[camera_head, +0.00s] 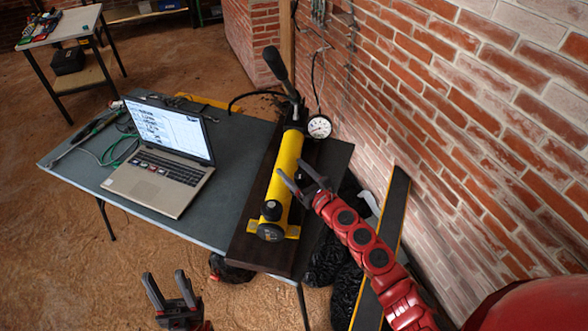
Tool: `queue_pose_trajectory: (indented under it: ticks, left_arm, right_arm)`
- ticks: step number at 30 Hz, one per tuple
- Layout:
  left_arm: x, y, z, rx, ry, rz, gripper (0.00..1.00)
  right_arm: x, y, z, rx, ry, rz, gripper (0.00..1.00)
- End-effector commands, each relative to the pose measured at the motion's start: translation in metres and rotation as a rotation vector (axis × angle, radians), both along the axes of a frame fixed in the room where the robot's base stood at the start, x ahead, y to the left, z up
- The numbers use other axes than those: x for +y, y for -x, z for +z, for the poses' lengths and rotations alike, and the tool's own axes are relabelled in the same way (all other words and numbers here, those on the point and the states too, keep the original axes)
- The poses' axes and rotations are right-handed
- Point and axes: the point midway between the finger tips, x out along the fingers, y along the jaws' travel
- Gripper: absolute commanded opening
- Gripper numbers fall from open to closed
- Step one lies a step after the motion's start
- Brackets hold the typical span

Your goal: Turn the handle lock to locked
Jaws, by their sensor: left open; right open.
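A yellow hand pump (284,170) lies on a dark board (252,212) at the right end of the table. Its black handle (277,66) rises tilted at the far end, and a round gauge (319,127) sits beside it. I cannot make out which part is the handle lock or how it is set. My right gripper (302,173) is open over the right side of the pump's yellow body, its fingers overlapping the pump in the picture; I cannot tell whether they touch. My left gripper (165,289) is open and empty, low in front of the table.
A laptop (165,155) stands open on the table (232,143), with cables (117,148) to its left. A brick wall (470,130) closes off the right side. Black bags (325,260) and a long level-like bar (394,205) stand between table and wall. Floor is free at left.

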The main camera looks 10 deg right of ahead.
Motion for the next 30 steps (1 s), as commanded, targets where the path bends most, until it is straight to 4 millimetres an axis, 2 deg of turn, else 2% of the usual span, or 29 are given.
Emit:
queue_pose_trajectory:
  ticks: [5, 15, 17, 25, 30]
  left_arm:
    - [0.000, 0.000, 0.000, 0.000, 0.000, 0.000, 0.50]
    - [0.000, 0.000, 0.000, 0.000, 0.000, 0.000, 0.50]
    - [0.000, 0.000, 0.000, 0.000, 0.000, 0.000, 0.50]
    - [0.000, 0.000, 0.002, 0.000, 0.000, 0.000, 0.50]
    - [0.000, 0.000, 0.011, 0.000, 0.000, 0.000, 0.50]
  right_arm:
    - [0.000, 0.000, 0.000, 0.000, 0.000, 0.000, 0.70]
    - [0.000, 0.000, 0.000, 0.000, 0.000, 0.001, 0.09]
    - [0.000, 0.000, 0.000, 0.000, 0.000, 0.001, 0.00]
    - [0.001, 0.001, 0.001, 0.001, 0.000, -0.010, 0.00]
    - [0.001, 0.001, 0.002, 0.002, 0.002, -0.061, 0.00]
